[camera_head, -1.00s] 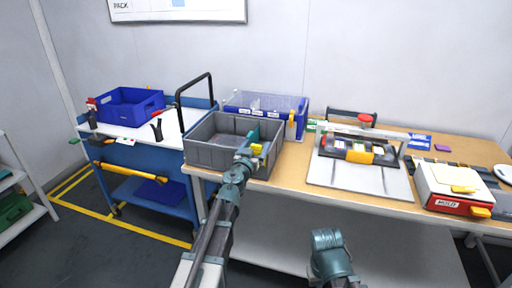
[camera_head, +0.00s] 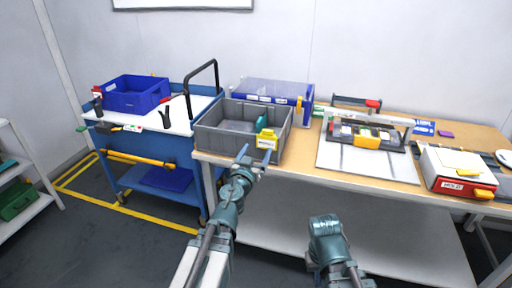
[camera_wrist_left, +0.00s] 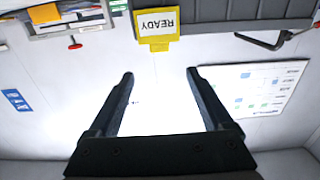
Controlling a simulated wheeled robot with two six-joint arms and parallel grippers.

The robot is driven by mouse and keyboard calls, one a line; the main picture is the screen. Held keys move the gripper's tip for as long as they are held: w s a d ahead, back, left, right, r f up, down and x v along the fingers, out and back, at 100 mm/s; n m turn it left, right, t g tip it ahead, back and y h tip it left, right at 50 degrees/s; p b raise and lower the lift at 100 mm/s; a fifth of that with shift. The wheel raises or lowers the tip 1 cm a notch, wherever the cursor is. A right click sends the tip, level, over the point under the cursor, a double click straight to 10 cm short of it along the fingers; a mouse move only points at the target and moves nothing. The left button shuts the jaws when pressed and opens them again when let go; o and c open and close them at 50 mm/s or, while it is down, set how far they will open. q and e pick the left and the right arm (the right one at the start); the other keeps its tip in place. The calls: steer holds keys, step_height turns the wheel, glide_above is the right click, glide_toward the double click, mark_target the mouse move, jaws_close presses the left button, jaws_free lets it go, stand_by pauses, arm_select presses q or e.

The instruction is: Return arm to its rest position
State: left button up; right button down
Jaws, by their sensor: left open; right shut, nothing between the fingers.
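My left gripper (camera_head: 256,157) is open and empty, just in front of the grey bin (camera_head: 212,142) at the left end of the wooden table. In the left wrist view its two fingers (camera_wrist_left: 160,76) stand wide apart with nothing between them. A yellow READY tag (camera_head: 267,140) sits on the bin's front right. It also shows upside down in the left wrist view (camera_wrist_left: 157,22), beyond the fingertips. My right arm shows low in the head view, in front of the table; its fingers cannot be made out.
The wooden table (camera_head: 301,160) carries a fixture (camera_head: 365,138) on a pale board and a red-and-white box (camera_head: 455,170). A clear-lidded blue box (camera_head: 270,93) stands behind the bin. A blue cart (camera_head: 150,148) with a blue bin (camera_head: 136,94) is at left. Floor before the cart is clear.

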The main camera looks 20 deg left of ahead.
stand_by(0.5)
arm_select(q)
steer(key=s+a+f+n+g+y, duration=0.2)
steer(key=s+f+n+g+y, duration=0.25)
steer(key=f+y, duration=0.2)
steer(key=s+d+f+m+g+h, duration=0.35)
steer(key=s+d+f+g, duration=0.55)
steer(key=s+f, duration=0.35)
steer(key=s+d+f+m+g+h+p, duration=0.1)
steer(key=s+d+m+g+p, duration=0.1)
steer(key=s+d+m+g, duration=0.55)
step_height(320, 180, up, 13)
steer(key=s+a+n+t+p, duration=0.1)
steer(key=n+t+p, duration=0.1)
steer(key=p, duration=1)
steer(key=shift+a+n+t+p, duration=0.15)
steer(key=shift+n+t+p, duration=0.25)
steer(key=shift+n, duration=0.15)
